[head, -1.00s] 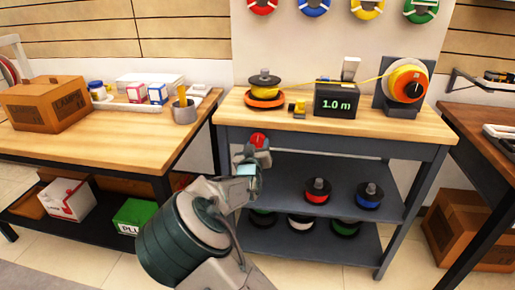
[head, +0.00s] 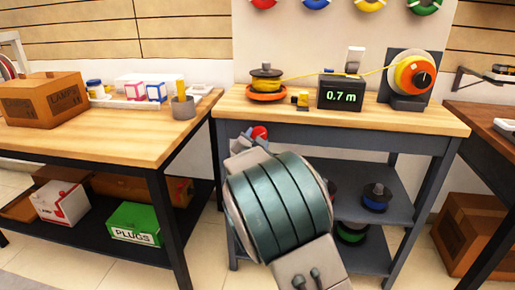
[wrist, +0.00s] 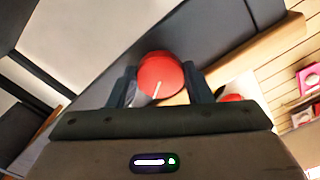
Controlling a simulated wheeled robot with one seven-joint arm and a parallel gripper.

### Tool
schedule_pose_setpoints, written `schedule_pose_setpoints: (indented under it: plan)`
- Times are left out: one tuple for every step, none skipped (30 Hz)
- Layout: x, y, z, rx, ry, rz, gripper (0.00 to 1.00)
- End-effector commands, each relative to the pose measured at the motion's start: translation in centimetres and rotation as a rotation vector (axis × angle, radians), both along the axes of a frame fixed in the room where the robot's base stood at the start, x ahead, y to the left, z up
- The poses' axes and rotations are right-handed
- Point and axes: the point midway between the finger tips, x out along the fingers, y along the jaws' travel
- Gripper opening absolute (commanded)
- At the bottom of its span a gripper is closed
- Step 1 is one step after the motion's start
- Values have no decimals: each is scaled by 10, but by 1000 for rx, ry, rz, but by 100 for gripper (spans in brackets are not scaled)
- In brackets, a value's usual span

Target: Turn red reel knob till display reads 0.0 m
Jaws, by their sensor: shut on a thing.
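The red reel knob (head: 260,132) sits on the front edge of the middle workbench, partly hidden by my arm in the head view. In the wrist view the round knob (wrist: 158,72) shows between my fingers, with a white pointer line toward its lower edge. My gripper (wrist: 160,84) is shut on the knob, a finger on each side. The black display (head: 340,94) on the bench reads 0.7 m in green digits. A yellow line runs behind it from the spool on the orange base (head: 267,92) to the orange-faced reel (head: 414,73) at right.
A small yellow-and-black device (head: 300,99) stands left of the display. Shelves below hold spools, including a blue one (head: 376,196). The left table (head: 100,145) carries a carton (head: 43,100) and small boxes. Another table (head: 490,125) is close at right.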

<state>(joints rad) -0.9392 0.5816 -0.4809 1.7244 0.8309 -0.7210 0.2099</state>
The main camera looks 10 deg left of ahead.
Motion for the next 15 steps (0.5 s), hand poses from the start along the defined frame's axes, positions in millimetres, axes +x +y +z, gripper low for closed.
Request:
schedule_pose_setpoints:
  plan:
    - [0, 0, -4, 50, -2, 0, 23]
    - [0, 0, -4, 77, -1, 0, 23]
    - [0, 0, -4, 115, -2, 0, 23]
    - [0, 0, -4, 144, -2, 1, 23]
    - [0, 0, -3, 172, -2, 0, 23]
    - [0, 0, -4, 210, -2, 0, 23]
    - [0, 1, -3, 239, -2, 0, 23]
    - [0, 1, -3, 267, -2, 0, 23]
    - [0, 0, -3, 305, -2, 0, 23]
    - [0, 1, -3, 333, -1, 0, 23]
    - [0, 1, -3, 361, -1, 0, 23]
    - [0, 1, -3, 400, -1, 0, 23]
    - [0, 1, -2, 429, -1, 0, 23]
    - [0, 1, -2, 457, -1, 0, 23]
    - [0, 1, -2, 495, -2, 1, 23]
